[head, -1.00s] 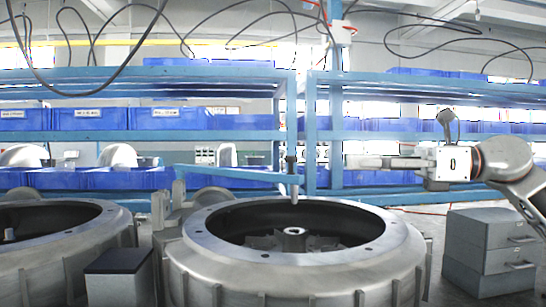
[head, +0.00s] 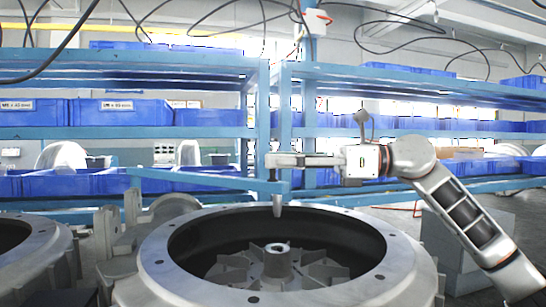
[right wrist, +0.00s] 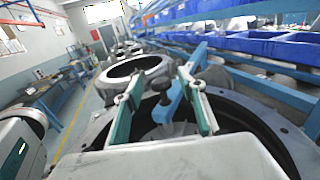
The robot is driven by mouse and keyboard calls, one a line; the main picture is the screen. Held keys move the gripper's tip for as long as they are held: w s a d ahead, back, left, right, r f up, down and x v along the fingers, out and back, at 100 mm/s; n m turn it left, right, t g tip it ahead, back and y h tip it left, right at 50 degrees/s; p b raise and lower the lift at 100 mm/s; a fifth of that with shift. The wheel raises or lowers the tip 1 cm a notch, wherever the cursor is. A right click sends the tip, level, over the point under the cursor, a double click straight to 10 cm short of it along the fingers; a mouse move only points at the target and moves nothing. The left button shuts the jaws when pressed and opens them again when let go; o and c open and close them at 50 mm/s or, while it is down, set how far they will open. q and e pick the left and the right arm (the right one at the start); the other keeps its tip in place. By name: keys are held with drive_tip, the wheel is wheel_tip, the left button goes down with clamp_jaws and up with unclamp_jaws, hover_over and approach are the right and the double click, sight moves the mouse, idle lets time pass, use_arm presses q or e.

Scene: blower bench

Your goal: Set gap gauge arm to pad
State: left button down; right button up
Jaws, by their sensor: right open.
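The gap gauge arm (head: 205,181) is a blue bar reaching from the left over the open round metal housing (head: 160,245). A grey pin (head: 277,208) hangs from its end above the bore. My right gripper (head: 270,160) is open at the bar's end in the head view, in front of its top. In the right wrist view, my right gripper's open fingers (right wrist: 162,92) stand either side of a dark knob (right wrist: 161,84) and the blue bar (right wrist: 173,100). Contact cannot be told. I cannot make out which surface is the pad. My left gripper is not in view.
A finned hub (head: 278,262) sits inside the housing. Another round housing (head: 35,250) stands at the left. Blue shelving (head: 220,133) with blue bins (head: 120,112) runs behind. A grey drawer box (head: 440,240) stands at the right, partly behind my right arm.

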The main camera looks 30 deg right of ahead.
drive_tip(key=shift+x, duration=0.95)
clamp_jaws()
